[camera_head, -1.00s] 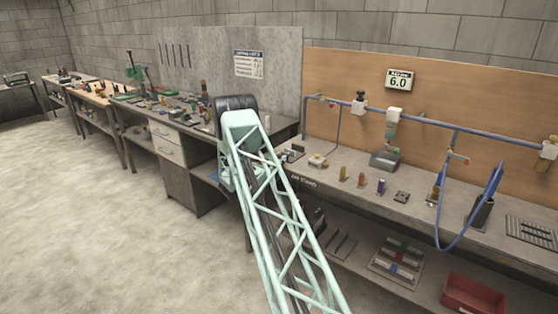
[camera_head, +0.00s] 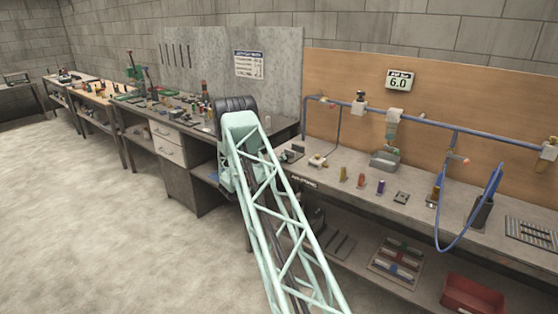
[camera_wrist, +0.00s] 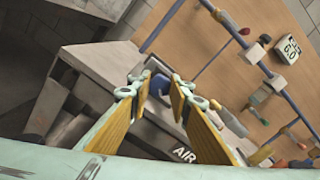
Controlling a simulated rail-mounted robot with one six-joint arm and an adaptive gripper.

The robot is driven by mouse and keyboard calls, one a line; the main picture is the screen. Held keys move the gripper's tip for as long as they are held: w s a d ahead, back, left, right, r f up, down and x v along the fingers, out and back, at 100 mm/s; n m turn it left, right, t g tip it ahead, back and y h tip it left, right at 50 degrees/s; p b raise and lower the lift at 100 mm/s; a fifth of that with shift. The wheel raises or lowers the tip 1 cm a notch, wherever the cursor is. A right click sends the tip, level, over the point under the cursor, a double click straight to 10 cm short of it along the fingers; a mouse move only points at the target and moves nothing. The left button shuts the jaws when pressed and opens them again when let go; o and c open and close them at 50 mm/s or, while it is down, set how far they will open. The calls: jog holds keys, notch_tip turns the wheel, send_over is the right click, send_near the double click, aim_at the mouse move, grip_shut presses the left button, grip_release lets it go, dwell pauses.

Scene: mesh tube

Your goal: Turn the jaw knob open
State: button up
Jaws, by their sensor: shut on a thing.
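In the wrist view my gripper (camera_wrist: 157,88) has its two yellow-sided fingers on either side of a small blue rounded part (camera_wrist: 160,84), which looks like the jaw knob. The fingertips appear to be closed on it, though the exact contact is hard to make out. The jaws that the knob belongs to cannot be told apart at this size. In the head view my pale green arm hides the gripper and the knob at the left end of the grey bench (camera_head: 330,185).
A blue air pipe (camera_head: 430,121) with fittings runs along the wooden back panel. A blue hose (camera_head: 440,240) hangs over the bench front. Several small coloured parts stand mid-bench. A red bin (camera_head: 472,294) sits on the lower shelf. Open floor lies at left.

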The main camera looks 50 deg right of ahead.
jog(key=shift+n, duration=0.5)
jog(key=o, duration=0.8)
jog(key=shift+o, duration=0.2)
jog(key=shift+m, duration=0.6)
